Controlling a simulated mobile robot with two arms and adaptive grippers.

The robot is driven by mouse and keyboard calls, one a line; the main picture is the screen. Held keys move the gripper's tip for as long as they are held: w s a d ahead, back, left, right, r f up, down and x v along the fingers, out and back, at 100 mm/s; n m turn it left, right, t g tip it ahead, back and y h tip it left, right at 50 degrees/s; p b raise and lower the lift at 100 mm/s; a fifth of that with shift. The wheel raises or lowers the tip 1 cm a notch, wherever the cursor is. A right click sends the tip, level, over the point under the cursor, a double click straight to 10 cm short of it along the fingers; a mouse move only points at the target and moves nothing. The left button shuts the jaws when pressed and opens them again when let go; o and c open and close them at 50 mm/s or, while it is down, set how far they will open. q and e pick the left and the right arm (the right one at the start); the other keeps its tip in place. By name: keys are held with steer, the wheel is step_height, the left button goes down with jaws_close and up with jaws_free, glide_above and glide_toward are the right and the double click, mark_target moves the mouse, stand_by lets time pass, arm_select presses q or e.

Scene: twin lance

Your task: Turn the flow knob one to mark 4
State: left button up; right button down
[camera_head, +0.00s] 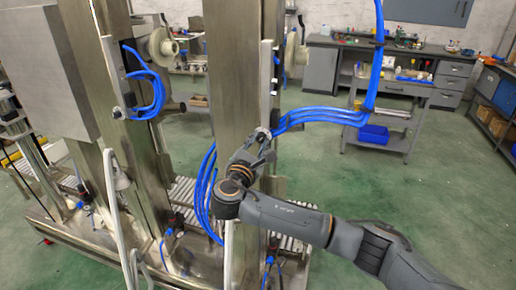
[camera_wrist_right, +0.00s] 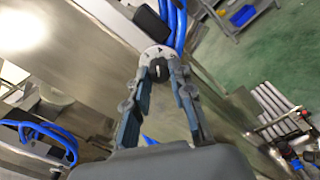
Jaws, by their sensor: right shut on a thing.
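The flow knob shows in the right wrist view as a small dark knob (camera_wrist_right: 160,73) with a light pointer line. It sits in front of a pale round dial plate (camera_wrist_right: 156,52) with dark marks, fixed to the metal column. The numbers are too small to read. My right gripper (camera_wrist_right: 160,68) is shut on the knob, one fingertip on each side. In the head view my right gripper (camera_head: 262,146) reaches the column from the right and largely hides the knob. My left gripper is not in view.
Blue hoses (camera_head: 320,117) run from the column close to my gripper, with more hanging beside it (camera_head: 204,190). Steel columns (camera_head: 232,70) stand on a frame with rollers. A grey workbench (camera_head: 400,75) and a cart (camera_head: 395,112) stand behind.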

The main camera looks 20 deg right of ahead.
steer(key=shift+m+b, duration=0.45)
steer(key=shift+m, duration=0.35)
steer(key=c, duration=1.1)
jaws_free()
steer(key=shift+c, duration=0.2)
steer(key=v, duration=1.2)
steer(key=shift+f, duration=0.1)
